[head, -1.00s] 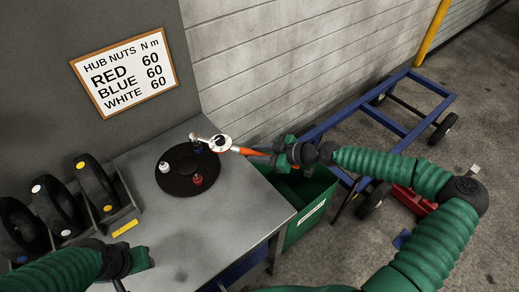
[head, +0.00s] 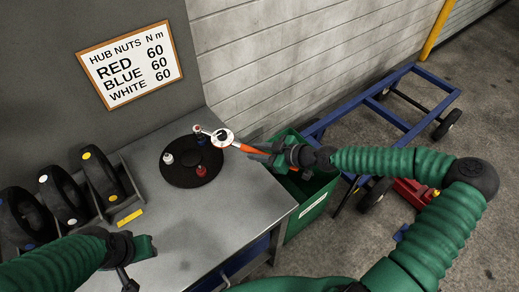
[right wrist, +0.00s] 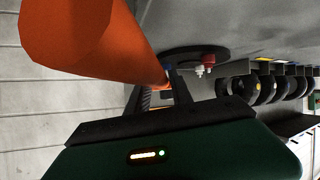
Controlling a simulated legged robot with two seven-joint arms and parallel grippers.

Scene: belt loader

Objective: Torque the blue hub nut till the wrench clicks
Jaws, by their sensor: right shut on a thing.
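The dark round hub (head: 178,178) lies on the grey bench. It carries a white nut (head: 168,159) at left, a red nut (head: 201,171) at the near side and the blue nut (head: 201,141) at the far side, partly hidden by the wrench head. The torque wrench (head: 223,137) has a round white dial and an orange handle; its head is over the blue nut. Whether it is fully seated I cannot tell. My right gripper (head: 268,154) is shut on the handle, which looms orange (right wrist: 90,40) in the right wrist view. My left gripper (head: 145,248) is over the near bench, its jaws unclear.
A rack (head: 128,205) with several dark wheels stands at the bench's left. A sign (head: 128,65) lists 60 N m for red, blue and white. A green bin (head: 312,205) and a blue cart (head: 385,110) stand right of the bench. The near bench top is clear.

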